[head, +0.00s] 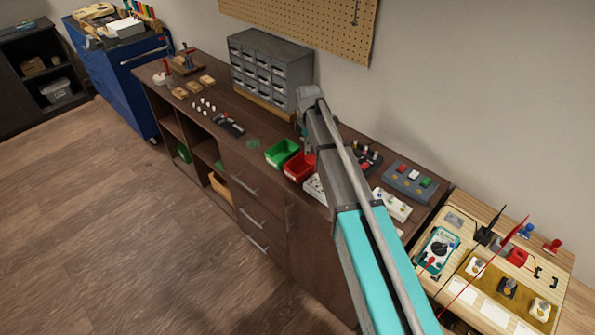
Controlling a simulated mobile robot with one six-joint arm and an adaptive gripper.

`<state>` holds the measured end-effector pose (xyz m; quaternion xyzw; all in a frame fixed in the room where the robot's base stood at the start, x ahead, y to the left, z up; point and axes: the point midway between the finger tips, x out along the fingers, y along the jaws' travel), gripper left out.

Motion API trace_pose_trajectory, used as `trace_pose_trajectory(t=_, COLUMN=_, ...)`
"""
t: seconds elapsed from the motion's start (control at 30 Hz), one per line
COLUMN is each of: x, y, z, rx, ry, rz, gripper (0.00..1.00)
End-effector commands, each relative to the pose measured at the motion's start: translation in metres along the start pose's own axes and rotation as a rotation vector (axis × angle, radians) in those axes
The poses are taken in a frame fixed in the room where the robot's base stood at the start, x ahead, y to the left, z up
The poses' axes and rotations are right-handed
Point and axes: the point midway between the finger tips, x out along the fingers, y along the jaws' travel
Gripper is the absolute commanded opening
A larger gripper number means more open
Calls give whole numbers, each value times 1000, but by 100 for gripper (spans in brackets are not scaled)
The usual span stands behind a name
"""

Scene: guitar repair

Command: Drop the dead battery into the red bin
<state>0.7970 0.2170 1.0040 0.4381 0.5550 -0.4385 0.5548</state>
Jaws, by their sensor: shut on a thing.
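The red bin (299,167) stands on the dark wooden counter, just right of a green bin (281,152). My arm reaches in from the lower right, and its far end bends down over the back right of the red bin. My gripper (306,144) is small and partly hidden by my arm link, above the bin's back right side. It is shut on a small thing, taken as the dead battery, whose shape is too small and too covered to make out. My arm hides the counter right of the red bin.
A grey drawer cabinet (270,72) stands behind the bins against the wall. A dark tool (229,125) and small white pieces lie to the left. A grey block with coloured parts (407,181) lies right of my arm. A lighter bench (560,262) holds a multimeter (437,251).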

Motion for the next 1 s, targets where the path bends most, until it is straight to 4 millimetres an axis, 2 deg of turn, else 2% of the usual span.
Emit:
trace_pose_trajectory(t=0.57, x=5, y=1, z=-1, rx=0, ry=0, rz=0, gripper=0)
trace_pose_trajectory(t=1.0, x=36, y=1, z=-2, rx=-1, ry=0, rz=0, gripper=0)
